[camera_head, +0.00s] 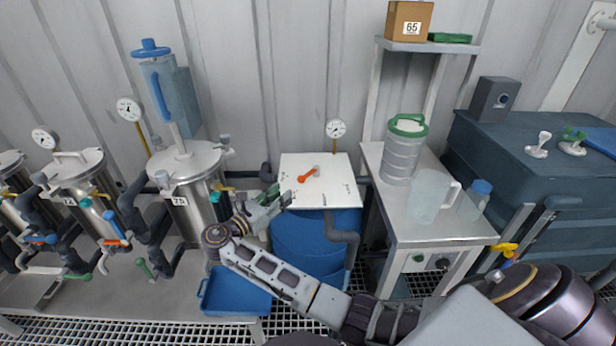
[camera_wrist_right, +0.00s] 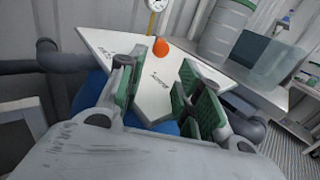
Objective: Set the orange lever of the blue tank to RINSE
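The blue tank (camera_head: 300,245) stands in the middle of the head view, with a white square top plate (camera_head: 335,190). The orange lever (camera_head: 308,175) lies on this plate, its arm slanting down-left. Small dark lettering on the plate is too small to read. My right gripper (camera_head: 283,199) is at the plate's left front edge, left of the lever and apart from it. In the right wrist view the gripper (camera_wrist_right: 160,92) is open and empty, green pads apart. The lever's orange end (camera_wrist_right: 161,47) shows beyond the fingertips, above the plate (camera_wrist_right: 150,105). My left gripper is out of view.
A steel vessel marked 75 (camera_head: 195,205) with pipes stands left of the tank. A gauge (camera_head: 335,129) rises behind the plate. To the right, a bench (camera_head: 400,215) holds a green-lidded container (camera_head: 403,150) and a jug (camera_head: 430,195). A blue tray (camera_head: 235,295) sits low in front.

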